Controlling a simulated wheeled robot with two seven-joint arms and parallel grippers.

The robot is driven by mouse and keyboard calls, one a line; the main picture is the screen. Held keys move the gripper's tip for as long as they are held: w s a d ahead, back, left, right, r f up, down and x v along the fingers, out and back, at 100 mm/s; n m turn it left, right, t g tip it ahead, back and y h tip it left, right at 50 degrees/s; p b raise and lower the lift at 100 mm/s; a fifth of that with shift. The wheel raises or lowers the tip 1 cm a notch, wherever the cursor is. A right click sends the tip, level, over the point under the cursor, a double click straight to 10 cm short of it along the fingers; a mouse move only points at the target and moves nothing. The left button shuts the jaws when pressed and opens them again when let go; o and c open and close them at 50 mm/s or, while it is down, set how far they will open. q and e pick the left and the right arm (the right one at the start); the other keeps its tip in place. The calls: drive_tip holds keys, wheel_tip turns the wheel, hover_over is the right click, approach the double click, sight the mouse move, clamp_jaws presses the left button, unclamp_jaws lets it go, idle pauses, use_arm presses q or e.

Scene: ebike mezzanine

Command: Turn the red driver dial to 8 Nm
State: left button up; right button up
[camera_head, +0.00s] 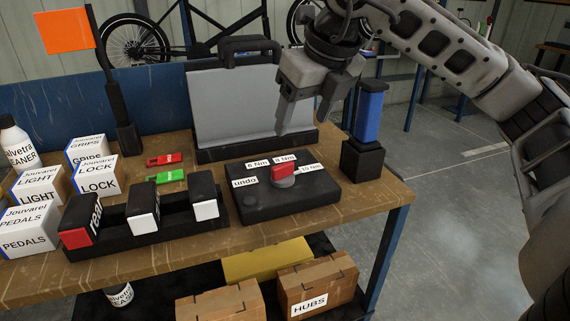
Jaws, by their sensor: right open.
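The red driver dial (284,172) sits on top of a black box (262,207) on the bench. White labels lie around it: "undo" (245,182) at the left, "6 Nm" (257,163) at the back left, "8 Nm" (285,158) behind the dial, and "10 Nm" (311,169) at the right. I cannot tell for sure which label the dial points to. My right gripper (298,124) is open and empty, pointing down above and behind the dial, apart from it. My left gripper is not in view.
A grey case (229,98) stands behind the box. A blue handle on a black stand (368,114) is at the right. A black rack (147,239) with several blocks, red and green pieces, and white boxes (97,176) fill the left.

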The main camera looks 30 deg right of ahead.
sight(285, 168)
drive_tip(key=x, duration=1.3)
drive_tip(key=shift+s+a, duration=0.1)
drive_tip(key=c, duration=1)
